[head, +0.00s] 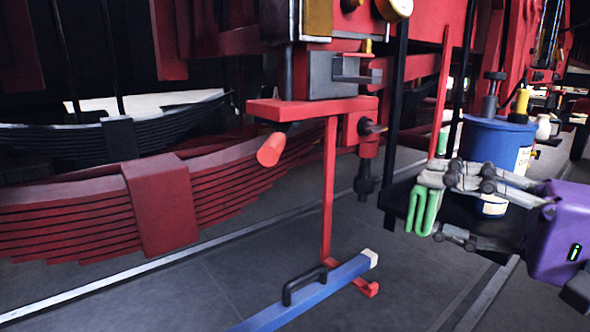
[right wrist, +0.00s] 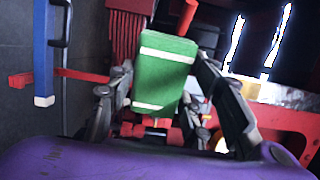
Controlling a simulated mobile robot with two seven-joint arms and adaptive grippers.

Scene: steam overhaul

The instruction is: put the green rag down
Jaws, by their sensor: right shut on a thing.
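The green rag (head: 418,212) hangs in folds at the tips of my right gripper (head: 436,204), right of the middle in the head view. In the right wrist view the green rag (right wrist: 162,72) is a green panel with white bands near its top and bottom. It sits between the two fingers of my right gripper (right wrist: 165,95), which is shut on it. The rag is in front of the edge of a dark shelf; I cannot tell whether it touches it. My left gripper is not in view.
Red leaf springs (head: 70,215) fill the left.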

